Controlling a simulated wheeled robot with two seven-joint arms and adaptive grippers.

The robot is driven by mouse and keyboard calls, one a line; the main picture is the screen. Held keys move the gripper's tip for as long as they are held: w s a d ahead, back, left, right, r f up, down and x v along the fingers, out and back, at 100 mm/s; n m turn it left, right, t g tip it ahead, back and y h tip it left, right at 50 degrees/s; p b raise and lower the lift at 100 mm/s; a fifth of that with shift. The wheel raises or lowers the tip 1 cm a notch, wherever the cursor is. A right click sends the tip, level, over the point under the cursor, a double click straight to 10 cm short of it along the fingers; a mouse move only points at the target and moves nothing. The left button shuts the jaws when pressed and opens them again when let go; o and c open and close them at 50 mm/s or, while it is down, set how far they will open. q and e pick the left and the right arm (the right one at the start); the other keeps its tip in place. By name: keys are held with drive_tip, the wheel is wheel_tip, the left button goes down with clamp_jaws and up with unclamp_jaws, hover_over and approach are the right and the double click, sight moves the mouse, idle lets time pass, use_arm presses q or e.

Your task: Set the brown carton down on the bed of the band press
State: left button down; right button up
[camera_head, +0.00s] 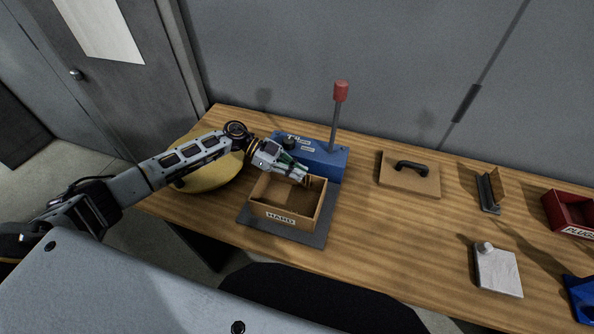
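A brown open-topped carton (285,219) with a white label reading "HARD" is upright over a dark grey plate (250,219) on the wooden table. The plate lies in front of a blue machine (325,160) with a grey lever and red knob, which looks like the band press. My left gripper (301,178) reaches in from the left, with its fingertips at the carton's back rim. The fingertips are too small to tell whether they are shut on the rim. I cannot tell whether the carton's underside touches the plate. My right gripper is not in view.
A yellow round thing (213,177) is partly behind my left arm. To the right are a board with a black handle (409,178), a small metal stand (489,192), a pale knobbed block (497,270), a red bin (570,213) and a blue object (581,296). The middle table is clear.

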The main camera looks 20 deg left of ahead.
use_arm(q)
drive_tip(key=c, duration=1.6)
unclamp_jaws()
drive_tip(key=shift+o, duration=0.2)
drive_tip(key=v, duration=1.2)
